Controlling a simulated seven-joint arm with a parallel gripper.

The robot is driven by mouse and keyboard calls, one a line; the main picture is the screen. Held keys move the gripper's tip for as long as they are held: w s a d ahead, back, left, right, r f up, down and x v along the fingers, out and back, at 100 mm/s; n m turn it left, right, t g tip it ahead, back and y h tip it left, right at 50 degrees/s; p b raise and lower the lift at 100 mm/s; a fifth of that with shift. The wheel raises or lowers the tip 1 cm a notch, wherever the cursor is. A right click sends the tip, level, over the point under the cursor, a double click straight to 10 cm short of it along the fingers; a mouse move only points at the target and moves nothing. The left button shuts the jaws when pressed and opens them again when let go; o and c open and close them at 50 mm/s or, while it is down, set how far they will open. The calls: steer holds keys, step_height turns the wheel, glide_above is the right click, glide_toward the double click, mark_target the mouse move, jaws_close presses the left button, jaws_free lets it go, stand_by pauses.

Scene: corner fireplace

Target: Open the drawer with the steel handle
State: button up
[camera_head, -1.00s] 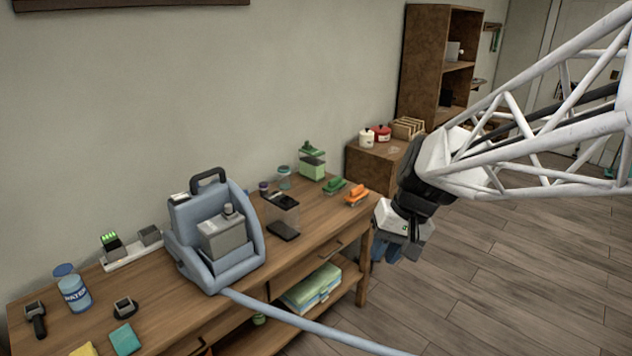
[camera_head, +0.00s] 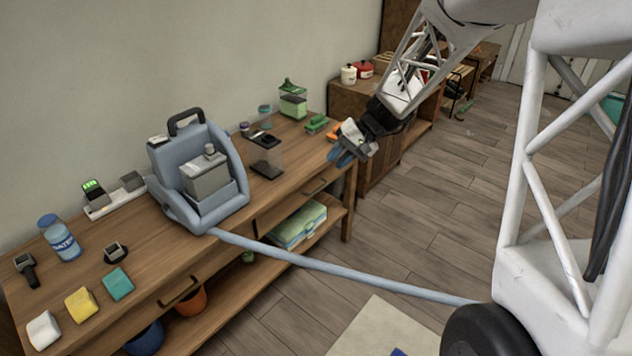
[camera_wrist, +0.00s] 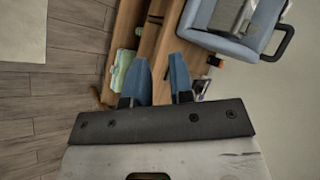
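The wooden workbench (camera_head: 140,262) has two drawers in its front. The right drawer (camera_head: 286,208) has a thin bar handle (camera_head: 315,187); the left drawer (camera_head: 150,312) has a brownish bar handle (camera_head: 181,292). Both drawers look shut. I cannot tell for certain which handle is steel. My gripper (camera_head: 342,157) is near the bench's right front corner, up and to the right of the right handle and apart from it. In the wrist view its blue fingers (camera_wrist: 162,80) are spread with nothing between them. A small handle (camera_wrist: 155,19) shows beyond the fingertips.
An orange item (camera_head: 333,132) lies near my gripper. Folded cloths (camera_head: 298,225) lie on the lower shelf. Open floor lies to the right.

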steer(key=w+f+y, duration=0.3)
steer(key=w+f, duration=0.6)
steer(key=w, duration=0.3)
steer(key=m+t+y, duration=0.3)
steer(key=m+t, duration=0.1)
steer(key=t, duration=0.3)
glide_toward(319, 189)
steer(key=x, duration=0.2)
steer(key=shift+w+a+f, duration=0.1)
steer(key=shift+w+a, duration=0.1)
steer(key=shift+w, duration=0.15)
steer(key=shift+a, duration=0.15)
steer(key=shift+x, duration=3.75)
steer(key=shift+s+f, duration=0.1)
steer(key=shift+c, duration=0.2)
jaws_close()
